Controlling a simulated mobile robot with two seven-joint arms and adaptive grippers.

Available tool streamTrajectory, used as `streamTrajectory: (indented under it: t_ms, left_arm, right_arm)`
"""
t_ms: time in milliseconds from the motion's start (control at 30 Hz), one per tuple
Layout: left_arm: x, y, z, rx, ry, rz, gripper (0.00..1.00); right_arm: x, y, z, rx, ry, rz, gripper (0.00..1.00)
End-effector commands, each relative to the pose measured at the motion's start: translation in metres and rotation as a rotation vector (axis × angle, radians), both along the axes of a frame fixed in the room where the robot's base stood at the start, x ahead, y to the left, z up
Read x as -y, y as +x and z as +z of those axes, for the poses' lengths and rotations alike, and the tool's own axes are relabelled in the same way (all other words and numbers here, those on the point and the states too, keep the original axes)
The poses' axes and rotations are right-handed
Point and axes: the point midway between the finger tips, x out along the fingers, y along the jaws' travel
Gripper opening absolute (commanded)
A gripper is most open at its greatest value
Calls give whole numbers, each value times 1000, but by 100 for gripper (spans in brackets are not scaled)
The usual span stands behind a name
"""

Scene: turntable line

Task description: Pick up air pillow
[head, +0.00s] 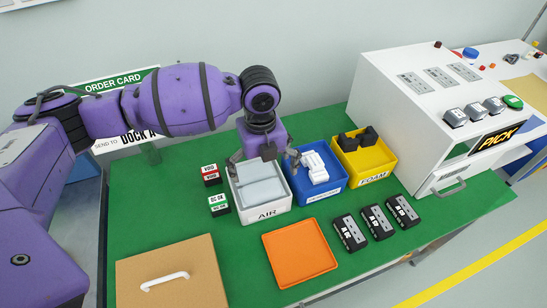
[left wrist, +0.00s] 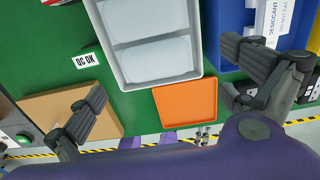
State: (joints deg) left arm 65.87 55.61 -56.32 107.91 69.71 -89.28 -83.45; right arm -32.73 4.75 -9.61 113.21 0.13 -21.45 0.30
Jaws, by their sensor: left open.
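The air pillows (head: 262,186) are pale, clear cushions lying in a white bin marked AIR (head: 267,216) on the green bench. In the left wrist view, two pale pillows (left wrist: 150,60) show inside the white bin (left wrist: 203,66). My left gripper (head: 263,163) is above the AIR bin, pointing down, with its fingers spread wide and nothing between them. In the left wrist view its two fingers (left wrist: 168,115) stand far apart, one at each side. Whether the fingertips reach below the bin's rim is hard to tell. My right gripper is not in view.
A blue bin (head: 322,190) with white packets and a yellow FOAM bin (head: 372,174) stand to the right. An orange tray (head: 299,253), black labelled blocks (head: 377,222), a cardboard box (head: 170,255) and small stamps (head: 218,204) sit around. A white console (head: 415,110) bounds the right.

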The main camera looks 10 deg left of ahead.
Motion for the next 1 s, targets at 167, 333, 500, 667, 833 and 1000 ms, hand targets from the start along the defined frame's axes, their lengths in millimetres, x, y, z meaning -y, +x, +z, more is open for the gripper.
streamTrajectory:
  t_ms: [167, 333, 500, 667, 833, 1000]
  left_arm:
    - [0, -2, -16, -4, 1, 0, 100]
    - [-1, -2, -31, -3, 1, 1, 100]
    - [-4, -5, -51, -4, 1, 2, 100]
    - [-4, -5, -75, -2, 0, 1, 100]
    - [-4, -5, -79, 0, 0, 1, 100]
    - [-4, -5, -79, 0, 0, 1, 88]
  right_arm:
    - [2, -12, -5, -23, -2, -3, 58]
    - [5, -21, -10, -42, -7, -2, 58]
    - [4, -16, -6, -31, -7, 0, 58]
    - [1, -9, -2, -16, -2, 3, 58]
    - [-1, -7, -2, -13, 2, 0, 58]
    - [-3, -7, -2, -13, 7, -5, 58]
